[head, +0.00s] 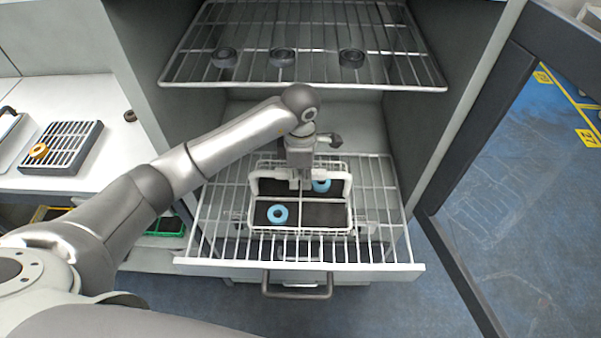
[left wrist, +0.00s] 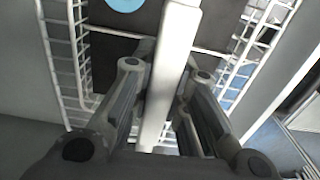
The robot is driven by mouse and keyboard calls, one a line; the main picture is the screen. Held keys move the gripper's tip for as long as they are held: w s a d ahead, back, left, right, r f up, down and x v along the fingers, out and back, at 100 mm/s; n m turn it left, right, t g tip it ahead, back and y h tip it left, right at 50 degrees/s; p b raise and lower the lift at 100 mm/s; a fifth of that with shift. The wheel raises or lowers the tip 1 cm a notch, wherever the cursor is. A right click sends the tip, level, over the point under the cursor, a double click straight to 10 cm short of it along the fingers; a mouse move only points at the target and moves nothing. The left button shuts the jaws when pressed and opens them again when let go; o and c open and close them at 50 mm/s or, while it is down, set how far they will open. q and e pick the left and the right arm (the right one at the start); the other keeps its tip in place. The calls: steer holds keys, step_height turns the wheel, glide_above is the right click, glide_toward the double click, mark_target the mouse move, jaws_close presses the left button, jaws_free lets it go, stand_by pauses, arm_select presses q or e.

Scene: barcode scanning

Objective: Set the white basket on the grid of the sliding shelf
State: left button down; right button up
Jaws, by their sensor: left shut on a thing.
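The white basket (head: 257,217) is a wire basket with a dark bottom and a thick white handle. Two light blue rings (head: 278,214) lie in it. In the head view it is at the middle of the pulled-out sliding shelf's white grid (head: 377,205); whether it rests on the bars or hangs just above them I cannot tell. My left gripper (head: 301,181) is above the basket, shut on its handle. In the left wrist view the handle (left wrist: 172,75) runs between the two fingers (left wrist: 160,115). My right gripper is not in view.
An upper wire shelf (head: 300,82) with several dark rings sits above and behind. An open door (head: 480,130) stands at the right. A counter with a slotted dark tray (head: 85,148) is at the left. The sliding shelf has a front handle (head: 297,292). Grid bars beside the basket are bare.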

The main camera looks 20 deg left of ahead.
arm_select(q)
steer(key=c, duration=1.9)
jaws_free()
steer(key=shift+f, duration=0.2)
steer(key=o, duration=0.5)
steer(key=shift+r, duration=0.1)
steer(key=shift+r, duration=0.2)
step_height(320, 180, up, 10)
steer(key=b, duration=0.3)
steer(key=shift+r+b, duration=0.25)
steer(key=shift+b, duration=0.05)
steer(key=shift+r, duration=0.7)
steer(key=shift+s+f, duration=0.1)
steer(key=shift+s, duration=0.05)
